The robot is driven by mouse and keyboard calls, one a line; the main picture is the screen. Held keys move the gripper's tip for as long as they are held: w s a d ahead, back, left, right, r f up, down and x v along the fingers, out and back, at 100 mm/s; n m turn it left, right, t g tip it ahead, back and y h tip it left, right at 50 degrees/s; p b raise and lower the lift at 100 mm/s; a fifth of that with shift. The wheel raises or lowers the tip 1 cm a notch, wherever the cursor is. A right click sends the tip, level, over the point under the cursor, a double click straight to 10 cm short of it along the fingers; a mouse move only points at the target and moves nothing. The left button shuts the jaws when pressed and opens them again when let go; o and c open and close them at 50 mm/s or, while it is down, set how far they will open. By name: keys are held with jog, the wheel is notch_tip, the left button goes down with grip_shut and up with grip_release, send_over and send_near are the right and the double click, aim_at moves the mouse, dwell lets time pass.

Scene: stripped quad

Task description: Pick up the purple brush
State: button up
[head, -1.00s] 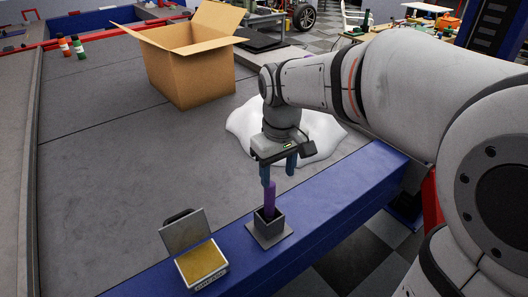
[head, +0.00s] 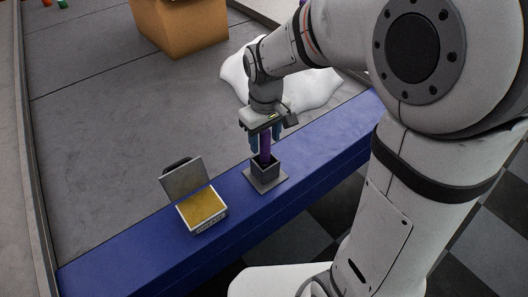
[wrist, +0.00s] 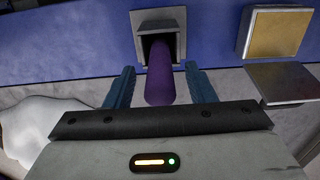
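The purple brush (head: 265,147) stands upright in a small dark grey square holder (head: 266,178) on the blue ledge. It also shows in the wrist view (wrist: 160,80), with its lower end inside the holder (wrist: 158,22). My gripper (head: 265,145) is above the holder, pointing down, with its two blue fingers on either side of the brush's upper part. In the wrist view, my gripper (wrist: 161,88) is open, and a gap shows between the brush and each finger. The brush's lower end is hidden in the holder.
An open tin with a yellow-brown filling (head: 203,207) sits on the blue ledge (head: 130,250), left of the holder. A white mound (head: 310,88) lies behind my gripper. A cardboard box (head: 182,25) stands farther back. The grey surface (head: 100,120) at left is clear.

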jog(key=c, duration=1.1)
jog(key=shift+o, duration=0.2)
jog(key=shift+r, duration=0.1)
